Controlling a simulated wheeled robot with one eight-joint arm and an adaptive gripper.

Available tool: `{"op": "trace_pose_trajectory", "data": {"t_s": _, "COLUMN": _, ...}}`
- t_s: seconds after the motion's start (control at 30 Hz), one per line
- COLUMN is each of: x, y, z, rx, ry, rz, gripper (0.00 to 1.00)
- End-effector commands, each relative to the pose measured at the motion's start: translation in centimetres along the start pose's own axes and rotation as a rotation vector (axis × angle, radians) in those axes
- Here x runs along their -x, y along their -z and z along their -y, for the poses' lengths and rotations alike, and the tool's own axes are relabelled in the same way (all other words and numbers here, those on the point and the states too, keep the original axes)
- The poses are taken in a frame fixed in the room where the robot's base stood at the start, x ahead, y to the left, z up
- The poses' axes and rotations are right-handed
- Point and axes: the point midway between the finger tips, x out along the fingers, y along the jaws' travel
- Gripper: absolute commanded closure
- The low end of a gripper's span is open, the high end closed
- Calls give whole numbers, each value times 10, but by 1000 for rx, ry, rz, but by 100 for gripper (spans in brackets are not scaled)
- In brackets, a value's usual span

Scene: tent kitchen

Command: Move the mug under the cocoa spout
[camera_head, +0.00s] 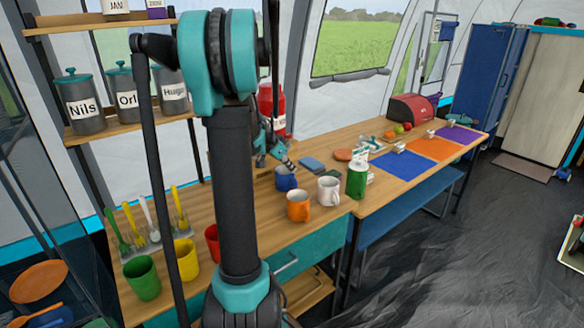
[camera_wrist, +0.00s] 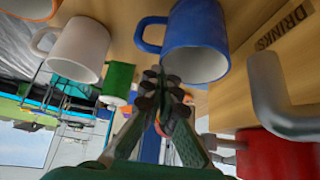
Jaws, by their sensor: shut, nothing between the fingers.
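The blue mug (camera_head: 286,182) stands on the wooden counter; it also shows close up in the wrist view (camera_wrist: 196,42). The white mug (camera_head: 328,192) and the orange mug (camera_head: 298,207) stand nearby. The task does not say which mug is meant. My gripper (camera_wrist: 163,88) is shut and empty, its fingertips close beside the blue mug; I cannot tell if they touch. A grey bent tube (camera_wrist: 268,90), perhaps the spout, shows at the right of the wrist view near a red body (camera_wrist: 280,152). A red tank (camera_head: 272,105) stands behind my gripper in the head view, partly hidden.
Green (camera_head: 142,278) and yellow (camera_head: 186,260) cups stand at the near left. Labelled canisters (camera_head: 80,103) sit on a shelf. Blue (camera_head: 402,166) and orange (camera_head: 433,148) mats lie farther along the tables.

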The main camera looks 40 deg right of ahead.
Motion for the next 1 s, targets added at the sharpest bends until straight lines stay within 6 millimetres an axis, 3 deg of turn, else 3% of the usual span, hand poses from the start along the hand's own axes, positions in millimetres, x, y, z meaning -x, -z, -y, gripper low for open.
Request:
{"op": "trace_pose_trajectory", "data": {"t_s": 0.2, "x": 30, "y": -47, "z": 1, "rx": 5, "ry": 6, "rz": 11, "gripper": 100}}
{"op": "trace_pose_trajectory", "data": {"t_s": 0.37, "x": 46, "y": -67, "z": 1, "rx": 3, "ry": 4, "rz": 8, "gripper": 100}}
{"op": "trace_pose_trajectory", "data": {"t_s": 1.0, "x": 44, "y": -64, "z": 0, "rx": 0, "ry": 1, "rz": 6, "gripper": 100}}
